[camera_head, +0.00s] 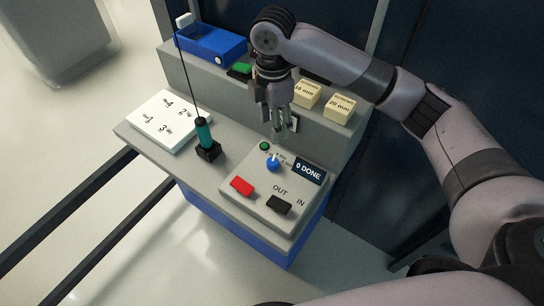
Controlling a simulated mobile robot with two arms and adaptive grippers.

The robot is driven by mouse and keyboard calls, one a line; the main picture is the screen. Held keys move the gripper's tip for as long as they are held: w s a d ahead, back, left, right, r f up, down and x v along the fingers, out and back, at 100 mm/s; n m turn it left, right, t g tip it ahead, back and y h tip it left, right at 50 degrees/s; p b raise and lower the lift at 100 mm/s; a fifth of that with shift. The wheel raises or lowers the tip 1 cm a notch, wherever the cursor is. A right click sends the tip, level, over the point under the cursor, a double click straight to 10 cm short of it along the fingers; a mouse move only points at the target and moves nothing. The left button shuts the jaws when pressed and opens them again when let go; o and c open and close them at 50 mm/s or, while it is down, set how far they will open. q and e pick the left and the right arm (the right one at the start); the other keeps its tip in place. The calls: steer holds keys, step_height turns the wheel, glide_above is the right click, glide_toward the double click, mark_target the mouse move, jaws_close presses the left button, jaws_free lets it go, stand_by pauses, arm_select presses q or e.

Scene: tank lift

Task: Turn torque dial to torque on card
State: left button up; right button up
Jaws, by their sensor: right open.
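The torque dial is a blue knob (273,165) on a light grey control box (255,212) in the head view. Small, hard-to-read marks sit around the knob. My right gripper (277,128) is open and empty, pointing down just above and behind the knob, apart from it. A white card (163,121) with the numbers 1 to 4 and small marks lies at the left of the bench; no torque value is readable on it. My left gripper is not in view.
The box has a green button (264,146), a "0 DONE" display (308,171), a red switch (241,186) and a black switch (279,205). A teal-handled tool (204,134) stands left. Socket boxes (340,107) and a blue bin (214,44) sit on the raised shelf.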

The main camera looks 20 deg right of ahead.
mark_target(273, 161)
step_height(273, 161, down, 15)
steer(key=shift+r+p, duration=0.1)
steer(key=shift+p, duration=0.35)
steer(key=shift+c, duration=0.4)
jaws_close()
